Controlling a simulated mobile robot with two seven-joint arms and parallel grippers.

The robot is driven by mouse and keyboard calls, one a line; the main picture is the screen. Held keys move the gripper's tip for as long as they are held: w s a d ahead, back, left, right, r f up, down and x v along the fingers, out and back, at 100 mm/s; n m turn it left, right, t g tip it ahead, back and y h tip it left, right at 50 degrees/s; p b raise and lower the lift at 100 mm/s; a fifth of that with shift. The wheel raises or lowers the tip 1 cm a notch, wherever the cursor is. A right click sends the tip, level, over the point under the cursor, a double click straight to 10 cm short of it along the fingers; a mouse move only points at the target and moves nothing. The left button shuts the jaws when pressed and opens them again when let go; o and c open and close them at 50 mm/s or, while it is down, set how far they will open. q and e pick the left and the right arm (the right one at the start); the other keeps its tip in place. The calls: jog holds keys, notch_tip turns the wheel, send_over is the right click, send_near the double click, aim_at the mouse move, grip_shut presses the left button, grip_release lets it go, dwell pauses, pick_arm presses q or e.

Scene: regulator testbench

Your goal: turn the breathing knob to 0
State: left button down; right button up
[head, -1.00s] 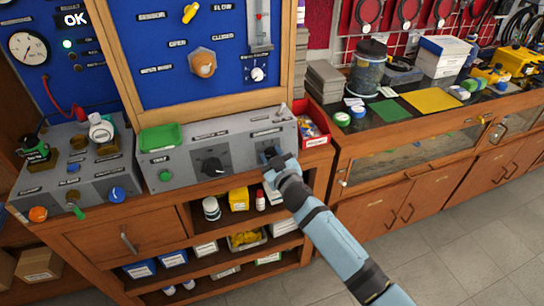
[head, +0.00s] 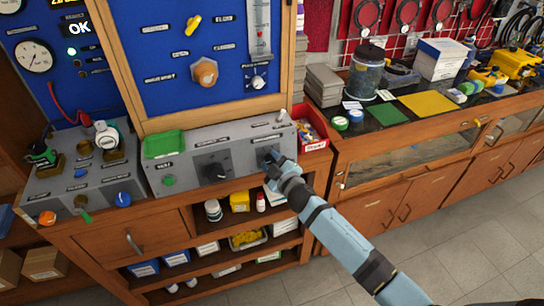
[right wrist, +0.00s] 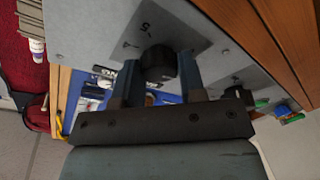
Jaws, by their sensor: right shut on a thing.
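A grey sloped console (head: 233,147) stands under the blue panel. Its right-hand dark knob is mostly covered by my right gripper (head: 272,160) in the head view. I take this for the breathing knob, but the label above it is too small to read. In the right wrist view the dark round knob (right wrist: 158,63) sits between the two fingers of my right gripper (right wrist: 158,88), which is shut on it. A dark plate with pale marks, one like a 5, lies around the knob. The pointer's exact setting cannot be told. My left gripper is not in view.
Another dark knob (head: 215,172) and a green button (head: 169,181) are left of it on the console. A green tray (head: 164,143) lies on top. A red bin (head: 311,130) stands close on the right. Shelves with boxes are below.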

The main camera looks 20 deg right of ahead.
jog(key=shift+r+n+p, duration=0.2)
jog(key=shift+n+p, duration=0.4)
jog(key=shift+n, duration=0.3)
jog(key=shift+f+n+g+p, duration=0.15)
jog(key=shift+n+g+p, duration=0.25)
jog(key=shift+n+p, duration=0.9)
jog(key=shift+n+b, duration=0.3)
jog(key=o, duration=0.9)
jog(key=b+v, duration=0.1)
jog(key=v, duration=1.2)
jog(key=shift+s+d, duration=0.3)
jog(key=shift+s, duration=0.05)
